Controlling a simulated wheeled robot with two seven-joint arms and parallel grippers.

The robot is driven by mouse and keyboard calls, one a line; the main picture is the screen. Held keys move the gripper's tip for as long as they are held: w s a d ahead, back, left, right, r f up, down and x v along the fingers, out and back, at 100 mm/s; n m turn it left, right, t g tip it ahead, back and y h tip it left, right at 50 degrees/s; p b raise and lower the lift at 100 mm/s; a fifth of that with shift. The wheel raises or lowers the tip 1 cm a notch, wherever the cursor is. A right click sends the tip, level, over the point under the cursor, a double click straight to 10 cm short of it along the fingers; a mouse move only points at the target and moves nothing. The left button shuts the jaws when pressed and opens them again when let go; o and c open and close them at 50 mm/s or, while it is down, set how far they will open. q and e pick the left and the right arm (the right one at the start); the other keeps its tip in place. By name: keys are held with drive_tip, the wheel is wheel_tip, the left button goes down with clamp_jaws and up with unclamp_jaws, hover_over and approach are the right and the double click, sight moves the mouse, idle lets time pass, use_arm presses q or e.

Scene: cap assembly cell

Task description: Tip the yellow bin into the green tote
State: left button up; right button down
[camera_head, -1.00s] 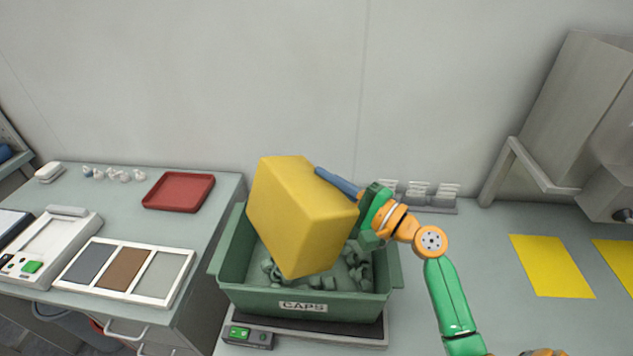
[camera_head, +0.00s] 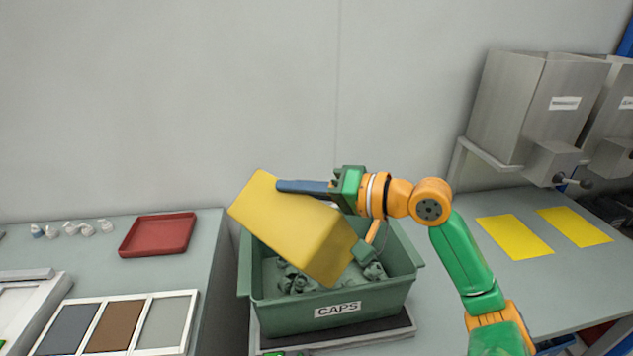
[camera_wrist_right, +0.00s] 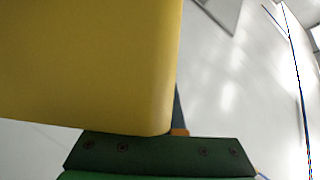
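The yellow bin (camera_head: 298,228) is tilted steeply above the green tote (camera_head: 330,303), with its closed outer side toward the head camera; its opening is hidden. The tote, labelled CAPS, stands upright and holds several dark green caps (camera_head: 290,282). My right gripper (camera_head: 318,190) comes in from the right at the bin's upper edge, with a dark blue bar along that edge. It appears shut on the bin, though the fingertips are partly hidden. The bin (camera_wrist_right: 85,65) fills the left of the right wrist view, close against the gripper. My left gripper is not in view.
A red tray (camera_head: 158,235) and several small white pieces lie on the left bench. A white frame with three panels (camera_head: 118,325) lies in front. Yellow mats (camera_head: 514,237) lie on the right bench below grey hoppers (camera_head: 540,105). A wall stands behind.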

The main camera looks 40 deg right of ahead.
sight(256, 224)
drive_tip(key=a+n+h+p, duration=0.1)
drive_tip(key=a, duration=0.1)
drive_tip(key=a+n, duration=0.2)
drive_tip(key=a+f+n+h+p, duration=0.1)
drive_tip(key=a+n, duration=0.1)
drive_tip(key=shift+s+f+g+h+p, duration=0.1)
drive_tip(key=shift+s+g+h+p, duration=0.2)
drive_tip(key=shift+s, duration=0.1)
wheel_tip(256, 224, down, 2)
drive_tip(key=n+h+b, duration=0.1)
drive_tip(key=b, duration=0.5)
drive_tip(key=shift+f+n, duration=0.15)
drive_tip(key=shift+n, duration=0.25)
drive_tip(key=shift+a+f+n+h+b, duration=0.15)
drive_tip(key=shift+a+n+h+b, duration=0.3)
drive_tip(key=shift+b, duration=0.7)
drive_tip(key=shift+n+b, duration=0.3)
drive_tip(key=shift+n, duration=0.05)
